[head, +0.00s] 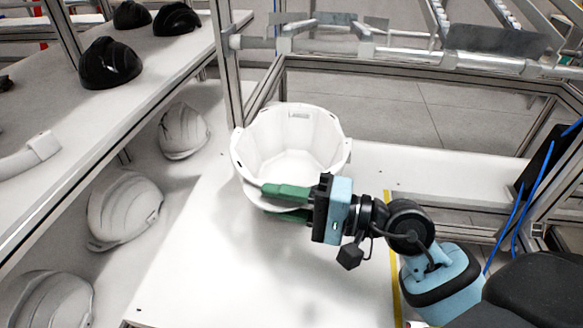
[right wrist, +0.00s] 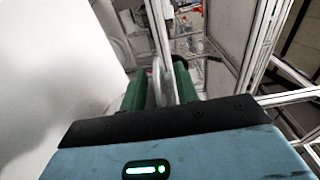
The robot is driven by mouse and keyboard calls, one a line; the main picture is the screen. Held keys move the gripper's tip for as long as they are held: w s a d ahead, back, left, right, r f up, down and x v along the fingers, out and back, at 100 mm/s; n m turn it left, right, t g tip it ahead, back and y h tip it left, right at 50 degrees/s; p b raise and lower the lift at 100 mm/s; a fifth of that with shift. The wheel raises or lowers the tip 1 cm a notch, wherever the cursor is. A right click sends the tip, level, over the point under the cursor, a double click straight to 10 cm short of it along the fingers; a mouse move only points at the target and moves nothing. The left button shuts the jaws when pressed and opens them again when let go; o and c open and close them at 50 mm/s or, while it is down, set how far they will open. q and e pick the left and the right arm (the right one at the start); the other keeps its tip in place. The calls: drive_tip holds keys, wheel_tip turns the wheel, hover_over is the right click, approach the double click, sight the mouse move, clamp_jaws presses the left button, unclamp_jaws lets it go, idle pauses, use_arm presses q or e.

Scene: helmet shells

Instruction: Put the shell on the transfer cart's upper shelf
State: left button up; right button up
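The white helmet shell (head: 290,150) is open side up over the white tabletop (head: 230,270) in the head view. My right gripper (head: 287,203) reaches it from the right, at its near rim. One green finger is over the inner side of the shell wall and the other is outside, below it. In the right wrist view the pale wall stands between the two green fingers (right wrist: 163,85), with the gap narrow around it; the gripper appears shut on it. The shell's underside is hidden, so I cannot tell if it touches the table. My left gripper is out of view. I cannot identify the transfer cart.
Several white shells (head: 125,210) stand along the lower left level. Black shells (head: 108,62) sit on the raised shelf (head: 150,65). A metal frame post (head: 228,70) and rails rise close behind the held shell. A yellow line (head: 392,260) crosses the table at right.

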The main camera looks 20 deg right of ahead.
clamp_jaws()
idle(1.4)
